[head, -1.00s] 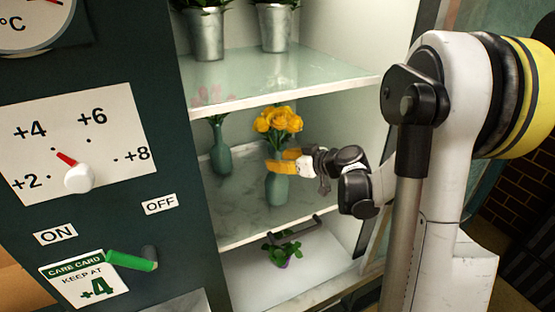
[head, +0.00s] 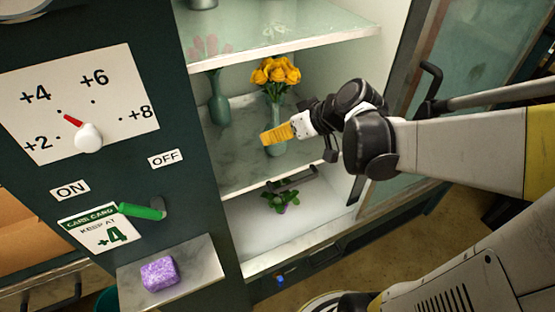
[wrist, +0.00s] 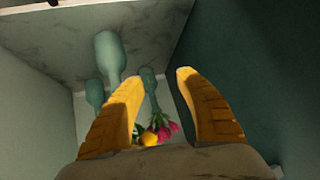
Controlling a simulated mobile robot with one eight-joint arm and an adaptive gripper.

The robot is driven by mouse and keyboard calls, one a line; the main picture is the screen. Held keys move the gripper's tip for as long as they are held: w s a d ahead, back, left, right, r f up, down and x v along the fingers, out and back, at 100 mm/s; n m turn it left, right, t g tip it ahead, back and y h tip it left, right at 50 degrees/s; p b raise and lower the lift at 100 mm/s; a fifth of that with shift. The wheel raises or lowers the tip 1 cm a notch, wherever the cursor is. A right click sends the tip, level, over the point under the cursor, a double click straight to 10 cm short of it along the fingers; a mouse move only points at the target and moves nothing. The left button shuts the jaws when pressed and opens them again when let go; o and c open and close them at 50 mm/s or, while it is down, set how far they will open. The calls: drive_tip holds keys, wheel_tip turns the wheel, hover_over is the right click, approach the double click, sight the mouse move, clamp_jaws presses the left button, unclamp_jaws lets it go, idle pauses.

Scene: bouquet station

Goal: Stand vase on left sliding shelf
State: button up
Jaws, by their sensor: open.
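A green vase (head: 276,143) with yellow roses (head: 275,72) stands upright on the marble middle shelf (head: 238,172) of the cabinet. A second green vase (head: 218,105) with pink flowers stands behind it to the left. My gripper (head: 264,137) is open, with its yellow fingers in front of the rose vase, hiding part of its body. In the wrist view the scene looks upside down. The open gripper (wrist: 158,78) has one vase (wrist: 110,58) left of its gap and the pink-flower vase (wrist: 150,90) showing beyond the gap. I cannot tell whether it touches either.
A glass shelf (head: 285,35) lies above my gripper. A dark handle (head: 295,182) and a small purple-flowered plant (head: 281,200) are below. The open glass door (head: 440,110) stands right. A purple block (head: 159,273) lies on the ledge, near a green lever (head: 140,211).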

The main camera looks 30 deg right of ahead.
drive_tip(key=s+a+r+m+g+h, duration=0.1)
drive_tip(key=s+a+h, duration=0.3)
drive_tip(key=s, duration=0.9)
drive_tip(key=shift+a+r+m+g, duration=0.15)
drive_tip(key=shift+a+m+g, duration=0.15)
drive_tip(key=shift+a+m, duration=0.7)
drive_tip(key=shift+a, duration=0.1)
